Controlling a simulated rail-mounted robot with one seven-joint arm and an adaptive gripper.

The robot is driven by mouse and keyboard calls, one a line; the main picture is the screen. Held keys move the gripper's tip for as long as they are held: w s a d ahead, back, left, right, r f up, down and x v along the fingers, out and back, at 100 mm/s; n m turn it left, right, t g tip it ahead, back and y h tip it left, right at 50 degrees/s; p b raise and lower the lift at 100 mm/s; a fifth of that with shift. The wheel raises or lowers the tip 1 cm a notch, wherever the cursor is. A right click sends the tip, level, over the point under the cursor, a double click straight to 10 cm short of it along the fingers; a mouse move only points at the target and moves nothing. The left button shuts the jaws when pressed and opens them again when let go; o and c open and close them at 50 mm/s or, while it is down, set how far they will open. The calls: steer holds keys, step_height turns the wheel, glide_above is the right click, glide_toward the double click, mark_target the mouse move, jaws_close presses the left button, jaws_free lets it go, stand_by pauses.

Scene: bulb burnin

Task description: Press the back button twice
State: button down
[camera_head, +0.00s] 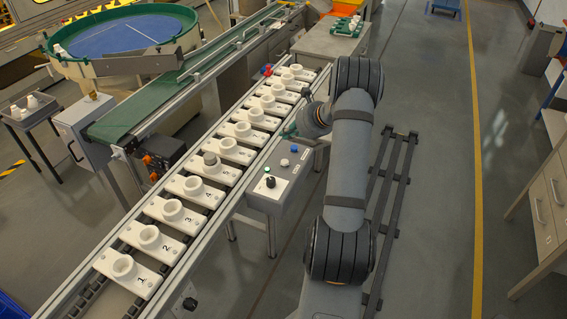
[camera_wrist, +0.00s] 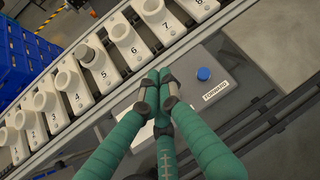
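A grey control box (camera_head: 290,165) sits beside the conveyor. It carries a blue button (camera_head: 294,149), a white button (camera_head: 284,162), a green button (camera_head: 267,170) and a black knob (camera_head: 270,182). In the wrist view the blue button (camera_wrist: 204,73) has a label beside it that seems to read FORWARD. No label for back is readable; the white button is hidden behind my gripper there. My gripper (camera_wrist: 160,76) has its green fingertips together with nothing between them, left of the blue button. In the head view its green fingers (camera_head: 290,131) show near the box's far end.
The conveyor (camera_head: 207,175) runs alongside with several numbered white sockets. A red button (camera_head: 267,70) is at the conveyor's far end. A green belt (camera_head: 140,110) lies to the left. Floor right of the arm is open.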

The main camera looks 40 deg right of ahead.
mark_target(286, 162)
step_height(286, 162, down, 9)
steer(key=b, duration=0.7)
steer(key=shift+a+r, duration=0.1)
stand_by(1.2)
steer(key=shift+f+b, duration=0.4)
steer(key=shift+b, duration=0.3)
